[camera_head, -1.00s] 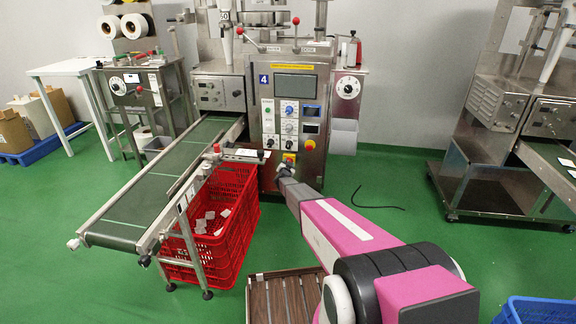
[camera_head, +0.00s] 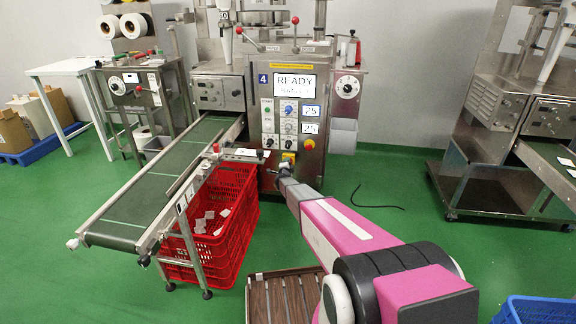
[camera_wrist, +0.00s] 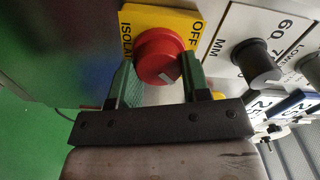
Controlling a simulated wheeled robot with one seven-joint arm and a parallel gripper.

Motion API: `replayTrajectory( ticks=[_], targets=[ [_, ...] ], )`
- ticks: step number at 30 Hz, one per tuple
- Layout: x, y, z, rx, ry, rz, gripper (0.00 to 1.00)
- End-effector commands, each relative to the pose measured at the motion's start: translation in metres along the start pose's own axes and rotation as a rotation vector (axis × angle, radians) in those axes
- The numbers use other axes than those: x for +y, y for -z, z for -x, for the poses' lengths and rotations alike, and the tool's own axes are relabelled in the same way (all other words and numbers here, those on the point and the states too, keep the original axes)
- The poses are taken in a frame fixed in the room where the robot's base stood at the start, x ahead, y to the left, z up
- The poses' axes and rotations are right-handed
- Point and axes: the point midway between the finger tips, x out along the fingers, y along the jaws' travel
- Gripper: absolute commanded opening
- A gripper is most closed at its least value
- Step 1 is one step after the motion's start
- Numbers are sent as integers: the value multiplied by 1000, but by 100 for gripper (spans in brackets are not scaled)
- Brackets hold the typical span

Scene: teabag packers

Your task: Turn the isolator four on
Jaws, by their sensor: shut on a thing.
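Machine four (camera_head: 290,125) stands in the middle of the head view, marked with a blue "4" label. In the wrist view the isolator is a red round knob (camera_wrist: 159,56) with a pale mark, on a yellow plate (camera_wrist: 160,18) lettered "ISOLA..." and "OFF". My gripper (camera_wrist: 161,80) is shut on the red knob, one green finger on each side. In the head view my gripper (camera_head: 286,168) covers most of the isolator at the panel's bottom.
Black knobs (camera_wrist: 256,62) sit close beside the isolator in the wrist view. A conveyor (camera_head: 165,180) and a red crate (camera_head: 225,225) stand left of my arm. A black cable (camera_head: 378,206) lies on clear green floor to the right.

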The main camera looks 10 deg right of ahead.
Motion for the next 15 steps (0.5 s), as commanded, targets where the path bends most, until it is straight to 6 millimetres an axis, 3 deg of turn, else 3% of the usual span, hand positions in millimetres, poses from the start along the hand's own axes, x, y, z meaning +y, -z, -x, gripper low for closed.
replayTrajectory(
  ticks=[15],
  targets=[
    [1,0,1,-1,-2,-54,19]
  ],
)
